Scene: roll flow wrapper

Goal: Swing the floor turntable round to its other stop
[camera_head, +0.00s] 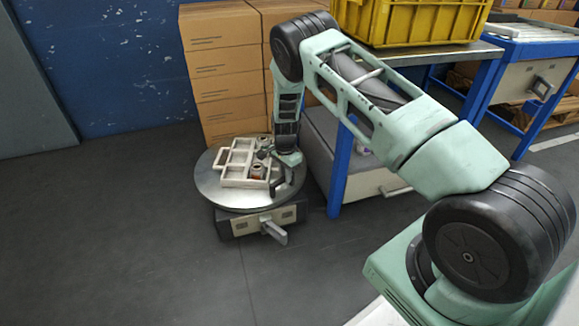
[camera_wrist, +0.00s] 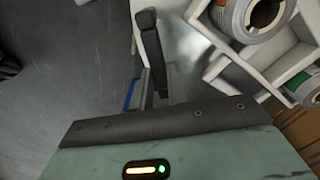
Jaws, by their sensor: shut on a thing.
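The floor turntable (camera_head: 207,187) is a round grey metal disc on a low dark base (camera_head: 240,222). A pale tray (camera_head: 225,180) with compartments lies on the disc and holds a few rolls (camera_head: 258,171). My gripper (camera_head: 287,186) reaches down at the disc's right edge, beside the tray. It is shut on what appears to be the turntable's dark upright handle; the contact is mostly hidden. In the wrist view a dark upright piece (camera_wrist: 150,45) stands ahead of my gripper, with the tray (camera_wrist: 245,80) and rolls (camera_wrist: 250,15) at upper right.
A lever-like grey part (camera_head: 274,232) sticks out from the base's front. Stacked cardboard boxes (camera_head: 222,65) stand behind. A blue-legged workbench (camera_head: 341,165) with a yellow crate (camera_head: 420,20) is close on the right. Open floor (camera_head: 110,220) lies left and in front.

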